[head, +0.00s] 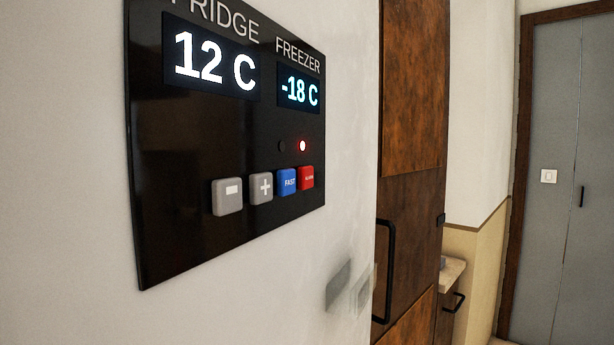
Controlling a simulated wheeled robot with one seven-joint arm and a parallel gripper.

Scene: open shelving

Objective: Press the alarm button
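The alarm button (307,178) is a small red square at the right end of a row of buttons on a black control panel (160,230). Its small white label is hard to read. To its left are a blue FAST button (287,182), a grey plus button (262,188) and a grey minus button (227,196). Above the alarm button, a red light (302,146) is lit beside a dark one (281,147). The fridge display (215,62) reads 12 C and the freezer display (299,90) reads -18 C. My gripper is not in view.
The panel is on a pale upright surface (70,130), with a faint blurred grey shape below right. To the right are a brown cabinet (415,90) with a dark handle (389,275), and a grey door (560,110). The space before the panel looks clear.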

